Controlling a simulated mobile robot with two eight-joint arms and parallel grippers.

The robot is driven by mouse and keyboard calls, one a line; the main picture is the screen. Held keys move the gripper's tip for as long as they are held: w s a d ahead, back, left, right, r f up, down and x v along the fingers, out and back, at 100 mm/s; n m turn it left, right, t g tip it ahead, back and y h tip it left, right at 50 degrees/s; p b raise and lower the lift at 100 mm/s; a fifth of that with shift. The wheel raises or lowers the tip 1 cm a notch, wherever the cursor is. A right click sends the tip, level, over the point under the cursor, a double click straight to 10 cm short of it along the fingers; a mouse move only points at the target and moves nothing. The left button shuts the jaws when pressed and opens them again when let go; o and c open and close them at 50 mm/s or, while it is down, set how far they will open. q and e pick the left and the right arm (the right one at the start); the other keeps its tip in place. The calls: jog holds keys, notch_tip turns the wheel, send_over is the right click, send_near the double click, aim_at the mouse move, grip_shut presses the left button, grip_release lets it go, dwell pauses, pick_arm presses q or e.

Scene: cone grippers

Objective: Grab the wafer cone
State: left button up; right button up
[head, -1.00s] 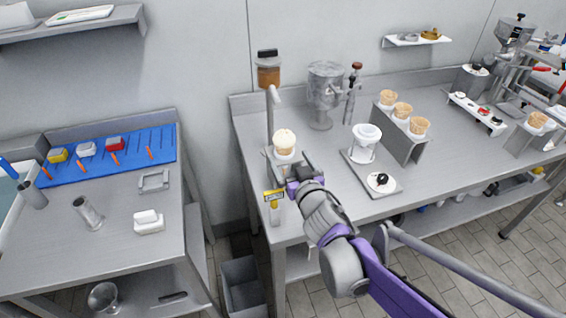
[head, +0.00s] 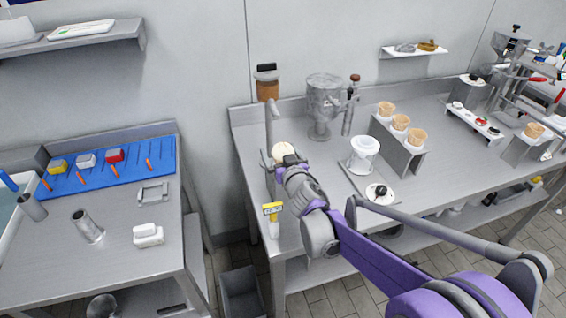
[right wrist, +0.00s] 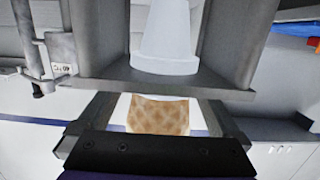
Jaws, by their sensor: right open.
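A wafer cone with a pale cream top (head: 283,149) stands in a metal holder at the left end of the right-hand counter. My right gripper (head: 284,163) is in front of it and hides its lower part in the head view. In the right wrist view the cone's brown waffle wall (right wrist: 158,115) shows between the two fingers of my open right gripper (right wrist: 155,122). Gaps show on both sides, and I cannot tell whether either finger touches it. A grey plate and a white tapered piece (right wrist: 165,45) are above the waffle part in that view. My left gripper is not in view.
A white cup (head: 363,154) stands in a holder to the right. Several more cones stand on metal stands (head: 400,145) behind it. A metal hopper (head: 323,95) is at the back.

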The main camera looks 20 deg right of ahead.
jog(key=shift+s, duration=0.1)
jog(key=c, duration=0.8)
jog(key=shift+c, duration=0.2)
jog(key=shift+r, duration=0.1)
